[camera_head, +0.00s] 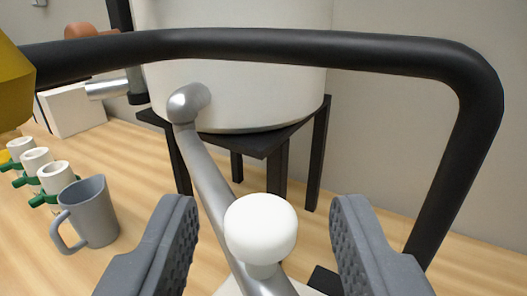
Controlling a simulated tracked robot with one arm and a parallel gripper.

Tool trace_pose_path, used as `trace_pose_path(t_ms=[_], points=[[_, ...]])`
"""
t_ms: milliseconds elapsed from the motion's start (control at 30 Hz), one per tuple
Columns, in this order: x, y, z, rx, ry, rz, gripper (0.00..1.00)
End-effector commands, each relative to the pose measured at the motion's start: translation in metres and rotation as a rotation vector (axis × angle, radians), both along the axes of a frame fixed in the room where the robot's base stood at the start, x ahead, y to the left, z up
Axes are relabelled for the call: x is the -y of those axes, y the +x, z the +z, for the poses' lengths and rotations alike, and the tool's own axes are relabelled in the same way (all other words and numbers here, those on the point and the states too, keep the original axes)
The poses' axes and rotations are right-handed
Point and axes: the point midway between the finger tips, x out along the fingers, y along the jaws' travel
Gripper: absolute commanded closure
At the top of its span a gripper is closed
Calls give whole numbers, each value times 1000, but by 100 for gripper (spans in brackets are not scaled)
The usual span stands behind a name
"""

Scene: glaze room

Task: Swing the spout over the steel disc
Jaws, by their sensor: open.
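A grey metal pipe (207,165), which looks like the spout, runs from the bottom centre up to a rounded elbow (188,103) in front of a white tank. A white round knob (261,228) stands at the pipe's near part. My gripper (262,235) is open, with one ridged grey finger on each side of the knob and a visible gap to both. I cannot tell from this view how far the fingers reach in depth. I see no steel disc in this view.
The white tank (240,80) stands on a black stand (320,150). A thick black tube (250,42) arches across the front and down the right. A grey jug (90,212) and several small white cups (56,177) stand on the wooden top at left. A yellow object (12,85) fills the left edge.

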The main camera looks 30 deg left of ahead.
Motion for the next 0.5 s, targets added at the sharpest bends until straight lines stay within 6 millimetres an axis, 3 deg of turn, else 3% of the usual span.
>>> trace_pose_path(t_ms=[200,500], points=[[-11,16,0,-1,1,3,57],[-14,21,0,1,1,1,57]])
